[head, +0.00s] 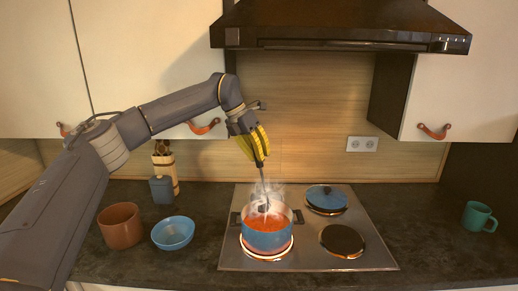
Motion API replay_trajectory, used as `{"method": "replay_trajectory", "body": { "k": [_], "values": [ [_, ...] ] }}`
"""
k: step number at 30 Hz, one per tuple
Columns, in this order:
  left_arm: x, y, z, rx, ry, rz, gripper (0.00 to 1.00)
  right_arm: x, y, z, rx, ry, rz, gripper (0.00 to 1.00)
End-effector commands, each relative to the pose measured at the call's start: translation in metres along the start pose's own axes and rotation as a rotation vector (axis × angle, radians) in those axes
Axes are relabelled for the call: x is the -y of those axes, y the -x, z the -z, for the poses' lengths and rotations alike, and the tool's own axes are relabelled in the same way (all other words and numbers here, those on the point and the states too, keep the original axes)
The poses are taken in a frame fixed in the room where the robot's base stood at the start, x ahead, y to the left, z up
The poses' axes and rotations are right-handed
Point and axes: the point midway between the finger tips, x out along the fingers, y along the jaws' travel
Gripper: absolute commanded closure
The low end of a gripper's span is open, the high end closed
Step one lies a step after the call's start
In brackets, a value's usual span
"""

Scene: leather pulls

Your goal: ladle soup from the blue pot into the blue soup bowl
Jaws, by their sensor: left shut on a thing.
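The blue pot (268,240) stands on the glowing front left burner of the hob, with orange-red soup in it and steam rising. My left gripper (259,160) is above the pot, shut on the ladle (264,186), which hangs down with its lower end at the pot's opening. Steam blurs the ladle's lower end, so I cannot tell if it touches the soup. The blue soup bowl (173,233) sits on the counter left of the hob and looks empty. My right gripper is not in view.
A brown pot (120,226) stands left of the bowl. A blue lid (326,198) lies on the back right burner. The front right burner (343,240) is bare. A green mug (479,217) stands at the far right. The range hood (340,28) hangs above.

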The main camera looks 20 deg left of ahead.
Motion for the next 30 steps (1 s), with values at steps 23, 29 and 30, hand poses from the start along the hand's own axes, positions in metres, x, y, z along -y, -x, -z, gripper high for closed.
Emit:
{"method": "replay_trajectory", "body": {
  "k": [23, 29, 30],
  "values": [
    [-0.019, -0.056, 0.020, -0.001, -0.001, 0.000, 1.00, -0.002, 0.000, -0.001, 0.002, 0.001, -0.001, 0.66],
    [-0.021, -0.064, 0.023, 0.000, -0.001, 0.000, 1.00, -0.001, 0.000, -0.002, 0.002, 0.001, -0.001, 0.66],
    [-0.022, -0.065, 0.023, 0.000, -0.001, 0.000, 1.00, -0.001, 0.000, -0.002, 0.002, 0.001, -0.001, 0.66]
  ]
}}
